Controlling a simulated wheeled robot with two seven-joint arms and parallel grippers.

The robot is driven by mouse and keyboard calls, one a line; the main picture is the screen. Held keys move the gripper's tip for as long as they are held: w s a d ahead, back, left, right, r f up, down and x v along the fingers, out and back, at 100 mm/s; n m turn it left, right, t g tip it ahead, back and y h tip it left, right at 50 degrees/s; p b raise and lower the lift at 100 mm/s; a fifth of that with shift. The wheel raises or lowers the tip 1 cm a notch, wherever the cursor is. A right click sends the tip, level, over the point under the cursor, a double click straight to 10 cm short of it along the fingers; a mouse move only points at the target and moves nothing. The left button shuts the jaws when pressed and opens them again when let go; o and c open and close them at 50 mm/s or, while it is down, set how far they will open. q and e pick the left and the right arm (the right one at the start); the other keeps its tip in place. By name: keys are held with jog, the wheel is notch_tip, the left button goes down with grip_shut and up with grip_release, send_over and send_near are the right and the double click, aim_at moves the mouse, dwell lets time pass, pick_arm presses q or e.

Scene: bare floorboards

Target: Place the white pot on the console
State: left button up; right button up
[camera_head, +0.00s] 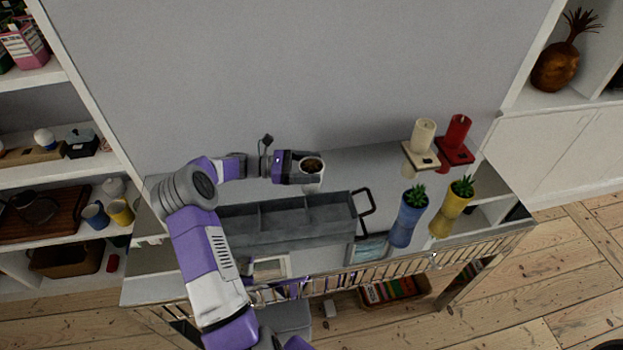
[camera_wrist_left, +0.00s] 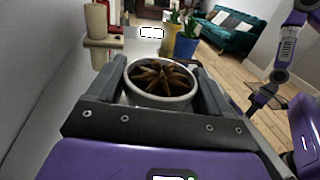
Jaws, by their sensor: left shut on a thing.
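The white pot (camera_head: 314,186), with a dark brown plant in it, is between the fingers of my left gripper (camera_head: 303,168). In the left wrist view the pot's pale rim (camera_wrist_left: 160,100) sits upright between both fingers (camera_wrist_left: 160,92), which are shut on it. The console (camera_head: 370,158) is the grey-topped table along the wall. The pot is over its back part, behind the grey divided tray; I cannot tell whether its base touches the top. My right arm shows at the right of the left wrist view; its gripper (camera_wrist_left: 262,98) is small and dark.
On the console are the grey divided tray (camera_head: 285,228), picture frames (camera_head: 370,249), a blue vase (camera_head: 408,225) and a yellow vase (camera_head: 450,215) with plants. Cream (camera_head: 422,136) and red (camera_head: 459,131) candles stand on wall holders. Bare console top lies between the pot and the vases.

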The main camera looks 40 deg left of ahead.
pick_arm(q)
notch_tip(320, 180, down, 3)
jog(key=shift+f+b, duration=0.1)
jog(key=shift+b, duration=0.4)
jog(key=o, duration=1.3)
jog(key=shift+s+a, duration=0.1)
jog(key=p+v, duration=0.2)
jog(key=v, duration=0.9)
jog(key=shift+s+a, duration=0.2)
jog(key=shift+a, duration=0.1)
